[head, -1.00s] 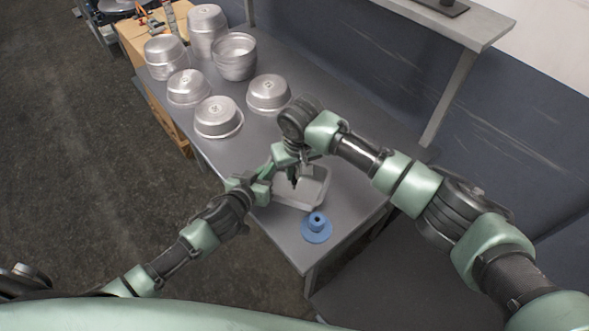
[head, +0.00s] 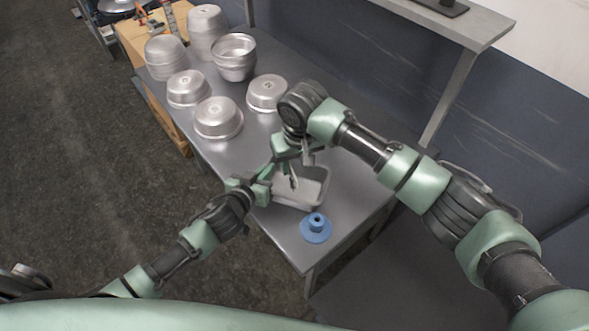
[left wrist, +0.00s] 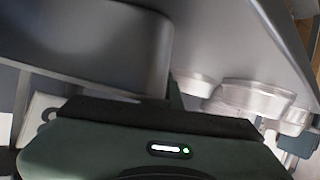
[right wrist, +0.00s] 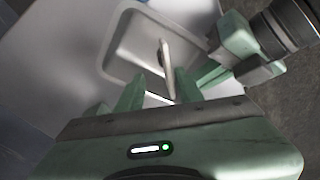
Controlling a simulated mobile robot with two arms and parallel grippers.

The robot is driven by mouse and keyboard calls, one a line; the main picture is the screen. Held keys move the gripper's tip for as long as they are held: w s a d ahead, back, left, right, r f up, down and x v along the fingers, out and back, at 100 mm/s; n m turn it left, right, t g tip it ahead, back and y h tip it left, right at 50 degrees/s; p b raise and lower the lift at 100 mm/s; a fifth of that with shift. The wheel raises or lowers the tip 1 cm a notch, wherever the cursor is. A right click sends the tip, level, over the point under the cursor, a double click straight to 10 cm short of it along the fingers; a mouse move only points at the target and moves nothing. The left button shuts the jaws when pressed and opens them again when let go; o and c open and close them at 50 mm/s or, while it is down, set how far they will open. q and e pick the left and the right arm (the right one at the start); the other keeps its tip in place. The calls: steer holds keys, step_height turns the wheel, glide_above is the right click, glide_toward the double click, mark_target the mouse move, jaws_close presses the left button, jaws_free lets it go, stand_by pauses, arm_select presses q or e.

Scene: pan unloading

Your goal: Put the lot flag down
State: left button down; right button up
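A grey rectangular tray (head: 311,197) stands near the table's front end; it also shows in the right wrist view (right wrist: 118,50). A pale, narrow stick-like piece, which seems to be the lot flag (right wrist: 168,72), shows over the tray between the fingers of my right gripper (right wrist: 163,88). Gaps show on both sides of it, so the gripper looks open. I cannot tell whether the piece rests on the tray floor. My left gripper (head: 267,180) is at the tray's left edge and appears shut on its wall; one finger is hidden in the left wrist view.
A blue round stand (head: 316,229) with a raised hub is on the table in front of the tray. Several metal pans (head: 218,119) stand upside down or stacked toward the back left. A shelf (head: 452,22) overhangs the right side. Bare table lies right of the tray.

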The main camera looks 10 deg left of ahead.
arm_select(q)
steer(key=shift+s+f, duration=0.1)
steer(key=shift+f, duration=0.1)
arm_select(e)
step_height(320, 180, up, 8)
steer(key=s, duration=0.1)
steer(key=shift+s+d, duration=0.15)
steer(key=shift+d, duration=0.25)
arm_select(q)
steer(key=c, duration=1.6)
jaws_free()
steer(key=shift+o, duration=0.2)
